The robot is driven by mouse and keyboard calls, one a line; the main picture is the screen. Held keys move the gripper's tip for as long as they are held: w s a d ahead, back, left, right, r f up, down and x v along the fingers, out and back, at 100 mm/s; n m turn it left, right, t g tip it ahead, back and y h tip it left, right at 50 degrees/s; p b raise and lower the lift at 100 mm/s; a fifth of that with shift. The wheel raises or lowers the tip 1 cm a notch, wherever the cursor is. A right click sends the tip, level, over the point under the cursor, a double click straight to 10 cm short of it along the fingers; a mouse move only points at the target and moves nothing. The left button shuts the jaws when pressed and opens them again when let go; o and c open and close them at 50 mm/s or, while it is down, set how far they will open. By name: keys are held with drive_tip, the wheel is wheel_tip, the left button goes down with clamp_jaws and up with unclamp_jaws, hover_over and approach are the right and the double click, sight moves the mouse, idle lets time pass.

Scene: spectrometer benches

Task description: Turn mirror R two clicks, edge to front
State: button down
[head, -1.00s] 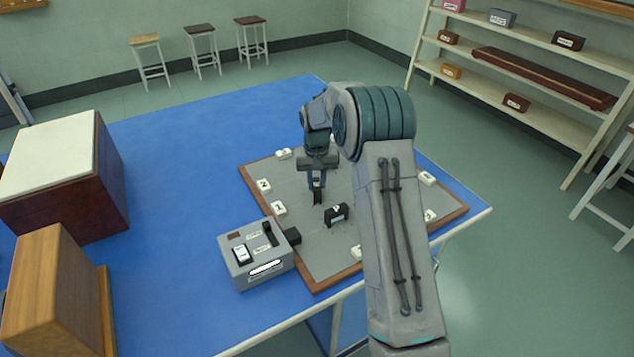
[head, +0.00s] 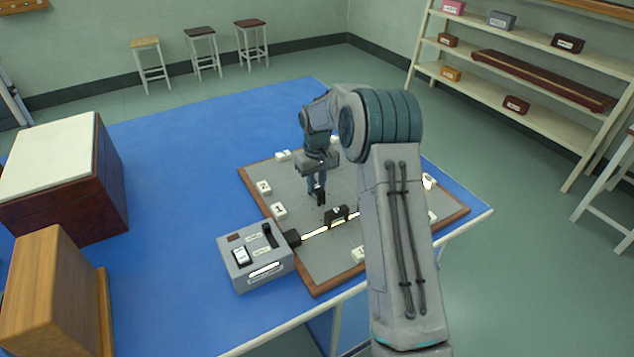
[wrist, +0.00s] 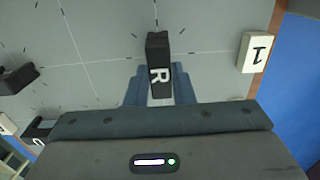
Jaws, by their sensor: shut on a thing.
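Mirror R (wrist: 158,52) is a small black block with a white R on it. In the wrist view it stands between the two blue-grey fingers of my gripper (wrist: 160,88), which are shut on it. In the head view my gripper (head: 317,190) is low over the grey board (head: 315,255), with mirror R (head: 320,198) dark at its fingertips. The base of mirror R is hard to make out.
A second black block (head: 337,214) stands just right and in front. A lit beam (head: 314,233) runs to it from the grey lamp box (head: 255,262) and shows again beyond it. White number tags, such as tag 1 (head: 278,209) and tag 2 (head: 264,188), edge the board.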

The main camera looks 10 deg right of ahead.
sight(317, 187)
drive_tip(key=shift+w+r, duration=0.1)
drive_tip(key=shift+r, duration=0.05)
drive_tip(key=c, duration=1.2)
unclamp_jaws()
drive_tip(key=shift+c, duration=0.2)
wheel_tip(317, 187, up, 14)
drive_tip(key=shift+b, duration=0.35)
drive_tip(key=s+r+m+t, duration=0.1)
drive_tip(key=s+r, duration=0.2)
drive_tip(key=s, duration=0.6)
drive_tip(key=s+r+m+t, duration=0.1)
drive_tip(key=s+r, duration=0.2)
drive_tip(key=s, duration=0.6)
drive_tip(key=s+f+m, duration=0.1)
drive_tip(key=s+f, duration=0.1)
drive_tip(key=s, duration=0.7)
drive_tip(key=s+f+t, duration=0.1)
drive_tip(key=s+f, duration=0.2)
drive_tip(key=s, duration=0.7)
drive_tip(key=shift+f+m, duration=0.15)
drive_tip(key=shift+m, duration=0.25)
